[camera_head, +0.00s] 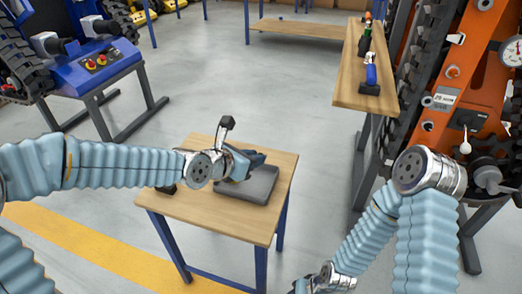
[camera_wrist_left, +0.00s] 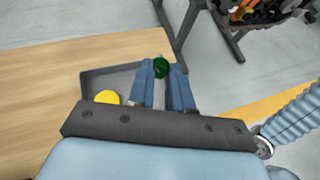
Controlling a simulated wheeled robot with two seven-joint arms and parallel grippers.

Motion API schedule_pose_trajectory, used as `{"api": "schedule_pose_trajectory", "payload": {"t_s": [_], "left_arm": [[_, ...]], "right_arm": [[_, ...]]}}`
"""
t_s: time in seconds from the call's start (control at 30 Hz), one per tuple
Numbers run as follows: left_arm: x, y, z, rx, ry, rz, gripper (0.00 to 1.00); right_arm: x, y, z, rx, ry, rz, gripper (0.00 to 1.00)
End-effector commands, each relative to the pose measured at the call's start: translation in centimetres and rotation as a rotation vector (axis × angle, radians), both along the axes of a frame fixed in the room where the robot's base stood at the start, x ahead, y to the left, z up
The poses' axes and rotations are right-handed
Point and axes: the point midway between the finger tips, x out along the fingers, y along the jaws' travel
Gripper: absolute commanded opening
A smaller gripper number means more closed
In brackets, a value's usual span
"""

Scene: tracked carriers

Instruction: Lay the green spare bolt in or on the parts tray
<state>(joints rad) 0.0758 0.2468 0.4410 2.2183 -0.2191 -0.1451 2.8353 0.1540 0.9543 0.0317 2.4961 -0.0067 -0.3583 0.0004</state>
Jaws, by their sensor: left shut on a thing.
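The green spare bolt (camera_wrist_left: 161,67) shows at the fingertips of my left gripper (camera_wrist_left: 163,72) in the left wrist view. That gripper is shut on it. In the head view my left gripper (camera_head: 245,160) is above the far part of the grey parts tray (camera_head: 262,186), and the bolt cannot be made out there. The tray's rim (camera_wrist_left: 84,78) also shows in the left wrist view, partly hidden behind the gripper. A yellow round thing (camera_wrist_left: 107,97) lies in the tray. I cannot tell how high the bolt is above the tray. My right gripper is not in view.
The tray lies on a small wooden table (camera_head: 215,222) with blue legs. A dark object (camera_head: 167,188) is at its left edge. A narrow wooden bench (camera_head: 352,88) with several tools stands at the right, near orange machinery (camera_head: 470,85). A blue machine (camera_head: 95,70) stands at the left.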

Motion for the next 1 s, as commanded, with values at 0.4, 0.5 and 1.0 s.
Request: {"api": "schedule_pose_trajectory", "payload": {"t_s": [0.4,0.5,1.0], "left_arm": [[-0.2,0.2,-0.5,-0.001,0.002,0.002,0.0],[-0.2,0.2,-1.6,-0.002,0.003,0.003,0.0],[-0.2,0.2,-7.2,-0.002,0.001,0.002,0.0]], "right_arm": [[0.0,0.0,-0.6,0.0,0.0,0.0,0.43],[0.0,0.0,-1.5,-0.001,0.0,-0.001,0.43],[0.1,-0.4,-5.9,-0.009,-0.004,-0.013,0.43]]}}
